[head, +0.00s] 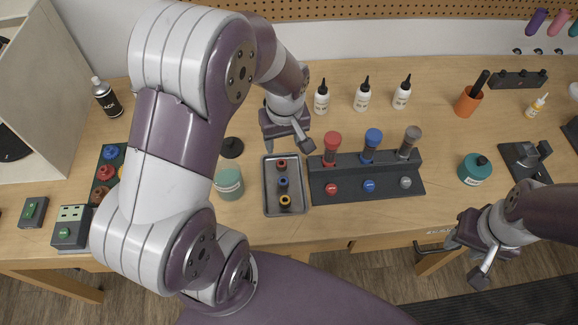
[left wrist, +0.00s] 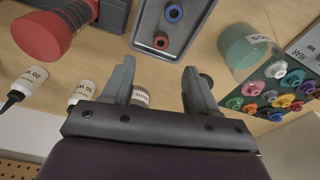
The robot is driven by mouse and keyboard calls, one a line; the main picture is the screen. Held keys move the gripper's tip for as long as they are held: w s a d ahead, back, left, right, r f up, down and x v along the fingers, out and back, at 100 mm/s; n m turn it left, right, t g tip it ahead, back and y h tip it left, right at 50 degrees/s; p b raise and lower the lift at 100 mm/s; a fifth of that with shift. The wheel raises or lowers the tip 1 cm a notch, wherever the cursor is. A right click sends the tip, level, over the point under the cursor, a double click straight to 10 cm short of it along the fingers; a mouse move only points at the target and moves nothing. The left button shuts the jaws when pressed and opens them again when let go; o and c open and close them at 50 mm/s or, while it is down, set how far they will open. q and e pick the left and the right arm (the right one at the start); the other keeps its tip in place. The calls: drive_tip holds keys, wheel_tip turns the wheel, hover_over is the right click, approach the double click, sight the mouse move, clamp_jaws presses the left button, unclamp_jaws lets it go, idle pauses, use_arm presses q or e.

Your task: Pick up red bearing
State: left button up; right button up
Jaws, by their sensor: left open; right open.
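The red bearing (head: 282,164) lies at the far end of a small grey tray (head: 270,207). A blue bearing (head: 283,181) and a yellow bearing (head: 285,200) lie below it in a row. In the left wrist view the red bearing (left wrist: 160,40) shows beyond the fingertips, nearly centred between them. My left gripper (head: 287,147) is open and empty, above the table at the tray's far end, apart from the bearing. It also shows in the left wrist view (left wrist: 158,68). My right gripper (head: 466,262) is open and empty off the table's front edge at the right.
A dark rack (head: 420,183) with red, blue and grey-capped tools stands right of the tray. A green jar (head: 229,184) is to its left. White bottles (head: 362,95) stand behind. A gear board (head: 107,170) lies further left. Table between rack and teal jar (head: 474,167) is clear.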

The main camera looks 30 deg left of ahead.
use_arm(q)
hover_over(281, 163)
drive_tip(key=f, duration=0.4)
drive_tip(key=shift+s, duration=0.35)
drive_tip(key=f, duration=0.4)
drive_tip(key=f+p, duration=0.1)
drive_tip(key=f, duration=0.1)
drive_tip(key=shift+w+d, duration=0.15)
drive_tip(key=shift+w, duration=0.15)
drive_tip(key=shift+f, duration=0.25)
drive_tip(key=c, duration=0.6)
clamp_jaws()
